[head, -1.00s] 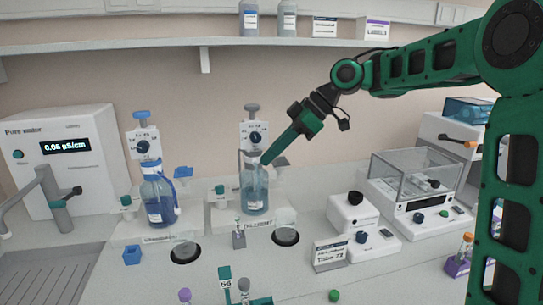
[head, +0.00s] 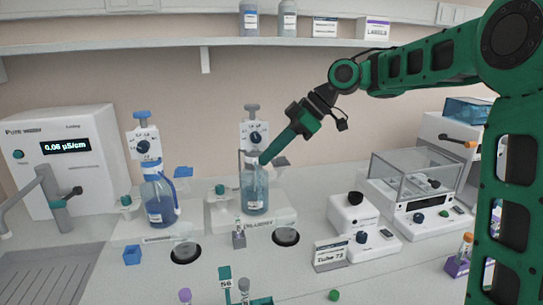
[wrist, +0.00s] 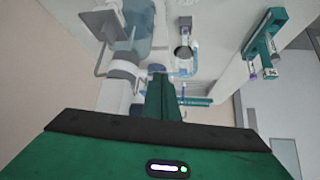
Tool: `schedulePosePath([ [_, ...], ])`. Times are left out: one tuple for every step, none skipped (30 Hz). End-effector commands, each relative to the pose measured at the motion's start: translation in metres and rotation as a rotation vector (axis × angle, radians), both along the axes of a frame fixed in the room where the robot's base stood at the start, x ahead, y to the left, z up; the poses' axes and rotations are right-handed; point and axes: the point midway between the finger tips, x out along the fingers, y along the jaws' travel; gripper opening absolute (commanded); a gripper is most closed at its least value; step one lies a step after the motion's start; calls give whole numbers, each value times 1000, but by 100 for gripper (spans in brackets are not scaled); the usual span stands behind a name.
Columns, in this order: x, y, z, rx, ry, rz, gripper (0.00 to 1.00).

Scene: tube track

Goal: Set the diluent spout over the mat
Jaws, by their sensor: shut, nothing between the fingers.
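The diluent dispenser has a white head with a dark dial (head: 255,134) on a blue-tinted bottle (head: 256,192). Its grey spout part (head: 275,162) shows beside the neck, partly behind my fingers. I cannot make out the whole spout or its exact direction. The dark round mat (head: 285,237) lies on the bench in front and to the right of the bottle. My gripper (head: 263,160) is shut and empty, with its tips at the bottle's neck beside the spout part. I cannot tell whether they touch. The shut fingers (wrist: 165,97) also show in the wrist view.
A second dispenser bottle (head: 158,198) with a blue spout stands to the left, with its own dark mat (head: 186,252). A small vial holder (head: 239,238) stands just left of the diluent mat. A white device (head: 358,225) and a balance (head: 425,190) stand to the right.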

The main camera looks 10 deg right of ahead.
Motion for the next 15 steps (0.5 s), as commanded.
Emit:
schedulePosePath([
  [1,2,0,0,0,1,0],
  [1,4,0,0,0,1,0],
  [2,5,0,0,0,1,0],
  [2,6,0,0,0,1,0],
  [2,7,0,0,0,1,0],
  [3,9,0,0,1,1,0],
  [3,9,0,0,1,1,0],
  [3,10,0,0,1,1,0],
  [4,10,0,0,0,0,0],
  [4,10,0,0,0,0,0],
  [4,10,0,0,0,0,0],
  [4,10,0,0,0,0,0],
  [4,10,0,0,0,0,0],
  [4,10,0,0,0,0,0],
  [4,10,0,0,0,0,0],
])
